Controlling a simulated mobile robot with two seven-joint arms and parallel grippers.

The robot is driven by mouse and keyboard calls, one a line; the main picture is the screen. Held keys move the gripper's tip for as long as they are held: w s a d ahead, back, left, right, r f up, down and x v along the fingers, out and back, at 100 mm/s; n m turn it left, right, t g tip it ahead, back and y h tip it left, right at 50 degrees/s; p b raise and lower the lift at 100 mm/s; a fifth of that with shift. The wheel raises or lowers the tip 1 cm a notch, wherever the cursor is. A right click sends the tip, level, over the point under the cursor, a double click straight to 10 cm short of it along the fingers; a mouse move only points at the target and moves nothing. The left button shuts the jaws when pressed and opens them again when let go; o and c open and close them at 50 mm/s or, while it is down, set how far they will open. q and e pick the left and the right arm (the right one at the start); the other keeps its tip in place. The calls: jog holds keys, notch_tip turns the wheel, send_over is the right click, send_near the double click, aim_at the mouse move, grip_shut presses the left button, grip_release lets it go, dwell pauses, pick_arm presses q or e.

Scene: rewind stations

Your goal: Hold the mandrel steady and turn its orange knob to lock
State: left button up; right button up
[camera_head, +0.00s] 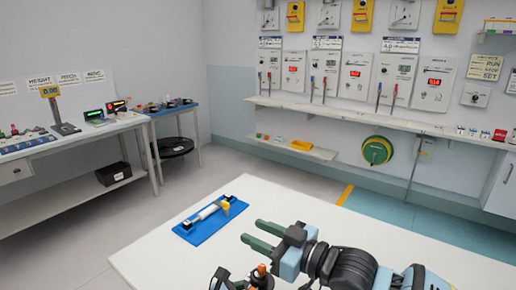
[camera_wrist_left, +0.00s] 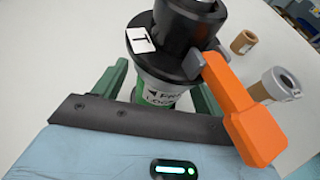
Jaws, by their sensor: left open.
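The mandrel (camera_wrist_left: 160,88) stands between my left gripper's green fingers in the left wrist view, with a black top and a green-and-white lower body. Its label is partly hidden. Its orange knob (camera_wrist_left: 240,108) is a lever reaching out to the right and toward the camera. My left gripper (camera_wrist_left: 158,92) is open around the body; whether a finger touches it I cannot tell. My right gripper (camera_head: 251,231) is open and empty above the white table in the head view. A small orange-and-black piece (camera_head: 262,270) shows below it, perhaps the mandrel's top.
A blue mat (camera_head: 207,237) with a white roller lies on the white table (camera_head: 160,262). A brown core (camera_wrist_left: 243,42) and a beige cup-like part (camera_wrist_left: 275,86) stand right of the mandrel.

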pick_arm(q)
jog(key=shift+a+r, duration=0.1)
jog(key=v, duration=1.2)
jog(key=shift+s, duration=0.1)
pick_arm(e)
jog(key=shift+a, duration=0.1)
